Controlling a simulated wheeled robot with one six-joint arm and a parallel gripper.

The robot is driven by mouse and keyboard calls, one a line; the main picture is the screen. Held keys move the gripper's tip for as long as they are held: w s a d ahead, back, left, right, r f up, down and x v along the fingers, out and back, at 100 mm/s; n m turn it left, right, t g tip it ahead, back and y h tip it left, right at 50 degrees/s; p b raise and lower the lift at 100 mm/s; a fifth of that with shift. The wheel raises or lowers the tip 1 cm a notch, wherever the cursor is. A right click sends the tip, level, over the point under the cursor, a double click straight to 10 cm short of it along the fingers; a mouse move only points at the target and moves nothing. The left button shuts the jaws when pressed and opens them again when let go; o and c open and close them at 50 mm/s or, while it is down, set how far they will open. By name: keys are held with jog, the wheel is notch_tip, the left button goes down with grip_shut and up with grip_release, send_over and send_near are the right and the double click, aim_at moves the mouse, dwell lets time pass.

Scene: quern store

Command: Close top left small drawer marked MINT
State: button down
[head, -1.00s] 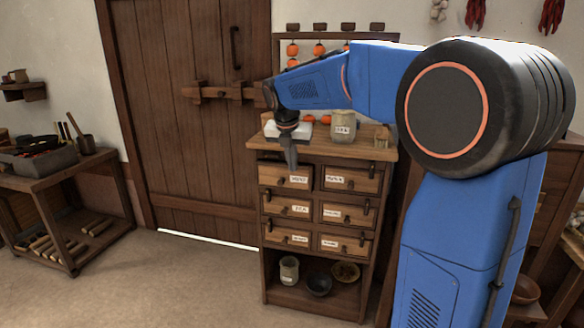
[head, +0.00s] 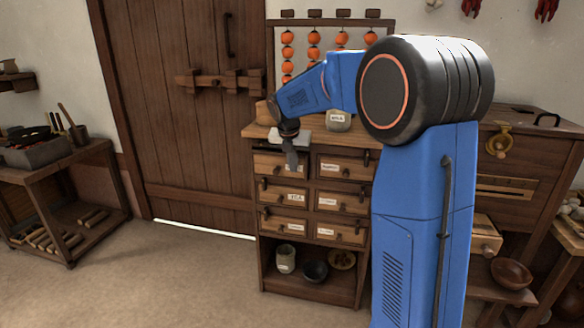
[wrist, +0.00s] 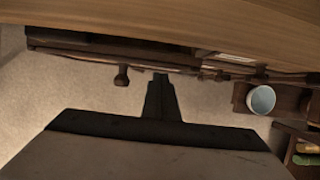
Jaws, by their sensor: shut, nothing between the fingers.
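The cabinet (head: 313,267) has small drawers in two columns below its wooden top. The top left drawer (head: 265,164) has a dark gap along its upper edge and looks slightly out; how far I cannot tell. My gripper hides most of its label, so MINT cannot be read now. My gripper (head: 292,168) is shut and empty, pointing down at this drawer's front. In the wrist view the shut fingers (wrist: 160,83) end close to the dark front edge below the wooden top (wrist: 190,22). Contact with the drawer is not clear.
An abacus-like frame (head: 328,22) with orange beads is behind. A jar (head: 286,259) and bowl (head: 315,271) sit on the low shelf. Floor (head: 180,275) in front is clear.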

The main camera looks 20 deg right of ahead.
jog(key=shift+d, duration=0.1)
jog(key=w+d, duration=0.2)
jog(key=w, duration=0.1)
jog(key=shift+w+d, duration=0.15)
jog(key=shift+w+r, duration=0.1)
jog(key=shift+r, duration=0.05)
dwell(0.4)
